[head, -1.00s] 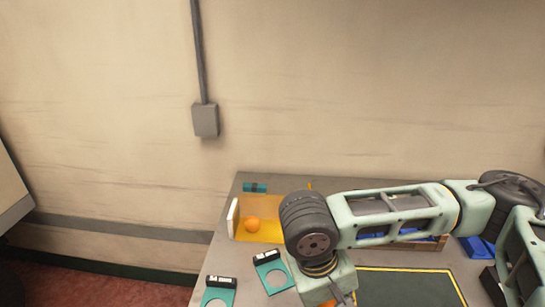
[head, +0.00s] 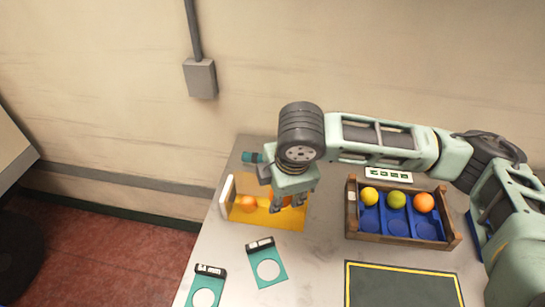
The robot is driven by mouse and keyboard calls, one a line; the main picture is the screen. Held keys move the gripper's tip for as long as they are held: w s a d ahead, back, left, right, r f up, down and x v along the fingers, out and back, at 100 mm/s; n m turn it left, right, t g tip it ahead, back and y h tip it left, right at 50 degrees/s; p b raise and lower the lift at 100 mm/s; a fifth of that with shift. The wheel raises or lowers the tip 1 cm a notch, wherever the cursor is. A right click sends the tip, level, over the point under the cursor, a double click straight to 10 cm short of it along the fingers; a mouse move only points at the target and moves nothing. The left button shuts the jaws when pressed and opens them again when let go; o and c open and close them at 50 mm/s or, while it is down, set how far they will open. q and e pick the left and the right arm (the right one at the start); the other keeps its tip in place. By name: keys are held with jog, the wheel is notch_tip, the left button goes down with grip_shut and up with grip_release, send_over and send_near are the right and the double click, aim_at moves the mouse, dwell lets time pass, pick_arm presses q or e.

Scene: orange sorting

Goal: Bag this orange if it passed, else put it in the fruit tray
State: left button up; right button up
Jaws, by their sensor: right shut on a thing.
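My right gripper (head: 290,206) points down over the right part of a yellow-floored holder (head: 275,219). It is shut on an orange (head: 299,200), which is mostly hidden by the fingers. Another orange (head: 248,204) sits at the left of the holder, near its white end panel (head: 228,196). A wooden fruit tray (head: 397,242) with blue compartments stands to the right, with a yellow fruit, a green fruit and an orange along its back row. Its front compartments look empty. I see no clear bag. My left gripper is out of view.
Two teal plates with round holes, a nearer one (head: 192,293) and a farther one (head: 283,273), lie on the grey table (head: 318,280). A dark mat with a yellow border (head: 400,287) lies in front of the tray. A small white panel (head: 388,174) stands behind the tray.

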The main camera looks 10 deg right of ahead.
pick_arm(q)
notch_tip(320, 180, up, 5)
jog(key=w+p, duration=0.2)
jog(key=p, duration=0.2)
pick_arm(e)
jog(key=w+r+n+g+y, duration=0.25)
jog(key=w+n, duration=0.45)
jog(key=n, duration=0.5)
pick_arm(q)
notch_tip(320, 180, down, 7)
jog(key=b, duration=0.6)
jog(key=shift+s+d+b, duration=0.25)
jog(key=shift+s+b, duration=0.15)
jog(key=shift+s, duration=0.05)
pick_arm(e)
notch_tip(320, 180, down, 7)
jog(key=shift+a, duration=0.2)
jog(key=shift+f, duration=0.15)
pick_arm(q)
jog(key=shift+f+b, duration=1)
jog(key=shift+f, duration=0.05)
pick_arm(e)
jog(key=shift+f, duration=3)
jog(key=shift+f, duration=0.15)
jog(key=o, duration=1.2)
